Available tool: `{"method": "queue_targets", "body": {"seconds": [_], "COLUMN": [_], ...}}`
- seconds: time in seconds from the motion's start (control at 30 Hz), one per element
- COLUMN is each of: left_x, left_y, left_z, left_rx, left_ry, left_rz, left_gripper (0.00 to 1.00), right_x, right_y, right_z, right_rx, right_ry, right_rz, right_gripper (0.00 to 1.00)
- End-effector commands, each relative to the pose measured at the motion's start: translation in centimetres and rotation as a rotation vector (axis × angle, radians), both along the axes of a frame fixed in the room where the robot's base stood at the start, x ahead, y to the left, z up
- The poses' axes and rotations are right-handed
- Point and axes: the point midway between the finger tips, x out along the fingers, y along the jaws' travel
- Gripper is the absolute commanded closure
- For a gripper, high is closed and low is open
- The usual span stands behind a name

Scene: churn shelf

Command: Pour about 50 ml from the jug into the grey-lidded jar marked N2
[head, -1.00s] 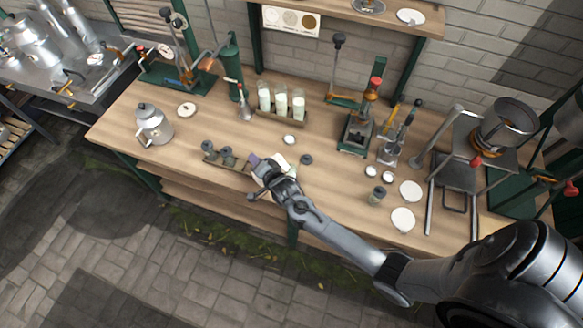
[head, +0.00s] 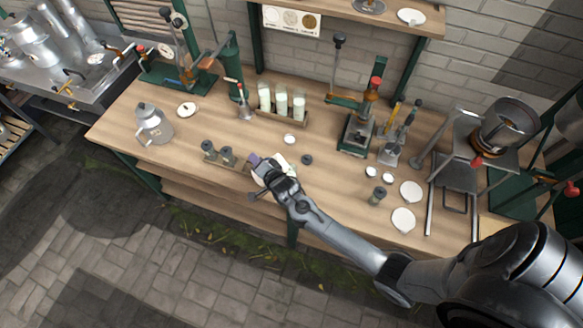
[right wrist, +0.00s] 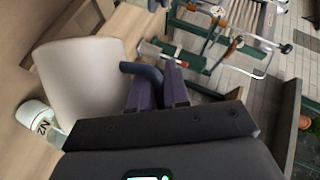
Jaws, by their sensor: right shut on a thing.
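My right gripper (head: 258,162) is shut on the dark handle (right wrist: 147,73) of a cream jug (right wrist: 82,80). In the head view the gripper and wrist hide most of the jug (head: 286,161), over the bench's front part. In the right wrist view a pale jar marked N2 (right wrist: 40,120) lies beside the jug's lower left, partly cut off; I cannot tell whether the jug touches it. Two grey-lidded jars (head: 227,155) stand in a low rack (head: 237,165) left of my gripper. The rack's right end is hidden. A dark lid (head: 306,159) lies on the bench. My left gripper is not in view.
A kettle (head: 153,125) stands at the bench's left. A rack of white-filled glasses (head: 281,101) is at the back. Another grey-lidded jar (head: 378,195) and white discs (head: 403,219) lie to the right. Bare bench (head: 335,185) shows right of my gripper.

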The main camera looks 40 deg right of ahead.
Motion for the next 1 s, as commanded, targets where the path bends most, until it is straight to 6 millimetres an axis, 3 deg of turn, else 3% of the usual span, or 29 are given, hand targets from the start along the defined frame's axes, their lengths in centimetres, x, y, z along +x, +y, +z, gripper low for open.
{"method": "queue_targets", "body": {"seconds": [1.0], "left_x": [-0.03], "left_y": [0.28], "left_z": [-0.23], "left_rx": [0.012], "left_ry": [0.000], "left_rz": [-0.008], "left_gripper": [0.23], "right_x": [0.04], "right_y": [-0.08], "right_z": [0.40], "right_rx": [0.033], "right_ry": [-0.018], "right_rz": [0.000], "right_gripper": [1.00]}}
